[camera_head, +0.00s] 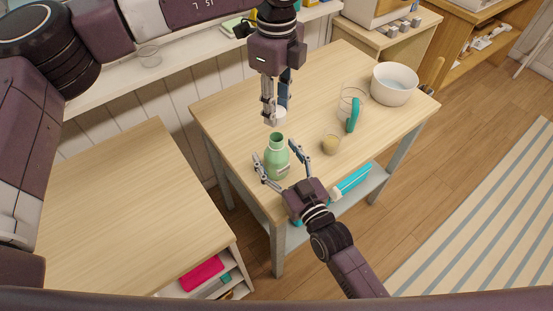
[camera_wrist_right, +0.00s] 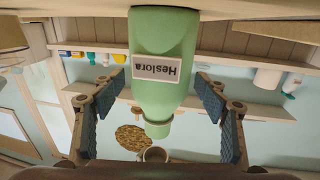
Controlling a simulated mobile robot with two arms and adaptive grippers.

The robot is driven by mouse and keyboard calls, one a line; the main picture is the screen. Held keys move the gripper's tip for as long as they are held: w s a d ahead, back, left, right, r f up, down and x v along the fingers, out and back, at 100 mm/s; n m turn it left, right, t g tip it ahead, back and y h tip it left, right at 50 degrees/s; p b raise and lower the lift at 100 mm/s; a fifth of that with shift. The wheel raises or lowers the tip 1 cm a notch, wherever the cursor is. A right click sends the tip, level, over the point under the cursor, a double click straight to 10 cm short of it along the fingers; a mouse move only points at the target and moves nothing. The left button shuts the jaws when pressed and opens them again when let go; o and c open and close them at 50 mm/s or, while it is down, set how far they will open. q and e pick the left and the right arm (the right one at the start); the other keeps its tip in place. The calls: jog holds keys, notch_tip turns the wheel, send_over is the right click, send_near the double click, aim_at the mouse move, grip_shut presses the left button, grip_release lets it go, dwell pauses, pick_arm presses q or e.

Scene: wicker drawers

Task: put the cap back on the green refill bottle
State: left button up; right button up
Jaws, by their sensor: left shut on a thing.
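The green refill bottle (camera_head: 277,162) stands upright on the light wooden table, its open neck showing without a cap. It also shows upside down in the right wrist view (camera_wrist_right: 165,50), with a white label. My left gripper (camera_head: 272,118) is above and slightly behind the bottle neck, pointing down. It is shut on a small white cap (camera_head: 280,113), partly hidden by the fingers and apart from the bottle. My right gripper (camera_head: 275,153) is low at the bottle, one finger on each side. In the right wrist view (camera_wrist_right: 158,98) gaps show between both fingers and the bottle, so it is open.
Another wooden counter (camera_head: 120,215) is at the left. The table's front edge is close to the bottle.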

aim_at(276, 137)
jog(key=c, duration=1.7)
pick_arm(q)
jog(key=shift+f, duration=2.5)
jog(key=shift+f, duration=0.9)
jog(key=shift+f, duration=0.6)
pick_arm(e)
grip_shut()
